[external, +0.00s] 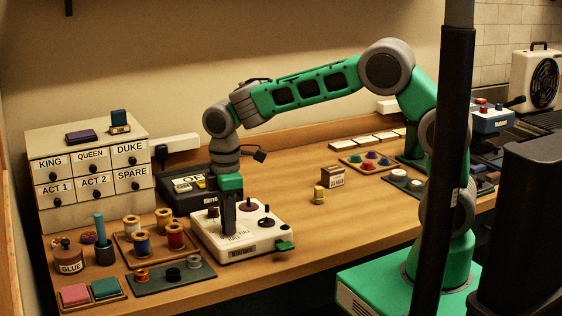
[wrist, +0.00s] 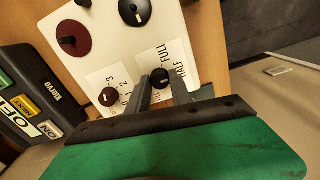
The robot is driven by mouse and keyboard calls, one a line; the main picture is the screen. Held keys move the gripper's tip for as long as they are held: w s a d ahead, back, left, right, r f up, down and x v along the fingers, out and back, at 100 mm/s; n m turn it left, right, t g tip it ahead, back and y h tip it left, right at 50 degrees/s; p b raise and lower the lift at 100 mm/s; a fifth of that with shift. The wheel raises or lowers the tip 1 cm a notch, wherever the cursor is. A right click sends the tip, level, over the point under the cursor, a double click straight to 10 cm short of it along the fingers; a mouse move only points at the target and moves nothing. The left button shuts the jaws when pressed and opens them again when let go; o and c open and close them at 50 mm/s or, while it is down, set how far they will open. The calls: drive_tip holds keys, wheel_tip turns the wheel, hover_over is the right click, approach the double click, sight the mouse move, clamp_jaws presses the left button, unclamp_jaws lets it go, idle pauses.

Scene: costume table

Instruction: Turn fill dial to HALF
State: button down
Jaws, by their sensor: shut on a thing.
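The white control panel (external: 262,238) lies on the table near its front edge; it also fills the upper middle of the wrist view (wrist: 115,45). The fill dial (wrist: 162,76) is a small dark knob with a pale mark, beside the printed words HALF and FULL. My gripper (wrist: 176,88) points down at the panel with its fingers either side of this dial, shut on it. In the external view my gripper (external: 229,232) hides the dial. The mark's exact setting is too small to tell.
A numbered dark knob (wrist: 109,97) sits close left of the fill dial. The panel also bears a dark red knob (wrist: 73,38) and a black knob (wrist: 134,11). A black switch box (external: 180,201) stands behind the panel, and a spool tray (external: 126,246) stands left.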

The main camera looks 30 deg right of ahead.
idle(0.3)
drive_tip(key=c, duration=1.1)
unclamp_jaws()
drive_tip(key=shift+c, duration=0.2)
drive_tip(key=shift+r, duration=0.1)
wheel_tip(320, 180, up, 8)
drive_tip(key=shift+f+b, duration=0.15)
drive_tip(key=shift+b, duration=0.45)
